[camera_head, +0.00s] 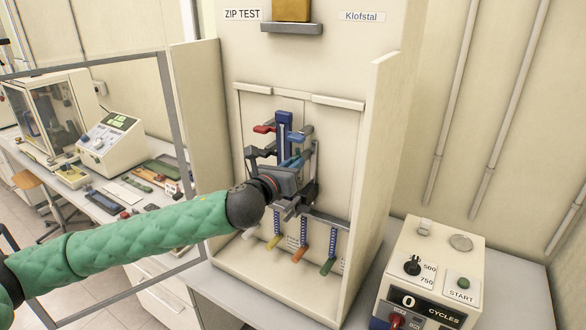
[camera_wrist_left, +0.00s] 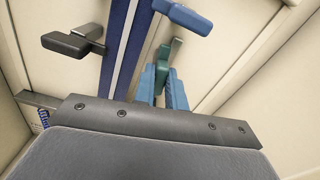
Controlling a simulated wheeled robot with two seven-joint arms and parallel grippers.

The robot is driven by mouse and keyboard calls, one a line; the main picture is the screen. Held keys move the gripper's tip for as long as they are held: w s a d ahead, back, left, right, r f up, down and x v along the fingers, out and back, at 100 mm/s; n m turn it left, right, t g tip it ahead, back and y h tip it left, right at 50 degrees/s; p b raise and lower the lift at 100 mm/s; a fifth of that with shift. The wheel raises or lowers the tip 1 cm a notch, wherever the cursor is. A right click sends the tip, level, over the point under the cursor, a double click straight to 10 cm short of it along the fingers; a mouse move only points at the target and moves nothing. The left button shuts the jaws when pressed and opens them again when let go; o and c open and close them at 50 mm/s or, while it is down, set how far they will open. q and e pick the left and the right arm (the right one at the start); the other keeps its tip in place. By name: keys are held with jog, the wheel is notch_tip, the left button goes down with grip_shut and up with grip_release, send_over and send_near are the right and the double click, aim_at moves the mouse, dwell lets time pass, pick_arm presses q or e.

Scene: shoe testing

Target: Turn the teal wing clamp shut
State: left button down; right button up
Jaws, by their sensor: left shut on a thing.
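My left gripper (camera_head: 298,176) reaches into the test cabinet from the left and is shut on the teal clamp. My right gripper is not in view.
A blue strap or rail (camera_head: 284,126) runs up the cabinet back, with a red lever (camera_head: 264,129) and a dark lever (camera_wrist_left: 73,43) beside it. A blue lever (camera_wrist_left: 185,17) sits above the teal piece. Colored zip pulls hang below. The cabinet's right wall (camera_head: 378,180) and a control box (camera_head: 430,270) stand right.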

pick_arm(q)
jog(key=n+b, duration=0.2)
jog(key=n, duration=0.3)
jog(key=n+b, duration=0.2)
jog(key=n, duration=0.3)
jog(key=n+b, duration=0.2)
jog(key=n, duration=0.4)
jog(key=shift+w+a+f, duration=0.1)
jog(key=shift+a+f, duration=0.05)
jog(key=shift+f, duration=0.1)
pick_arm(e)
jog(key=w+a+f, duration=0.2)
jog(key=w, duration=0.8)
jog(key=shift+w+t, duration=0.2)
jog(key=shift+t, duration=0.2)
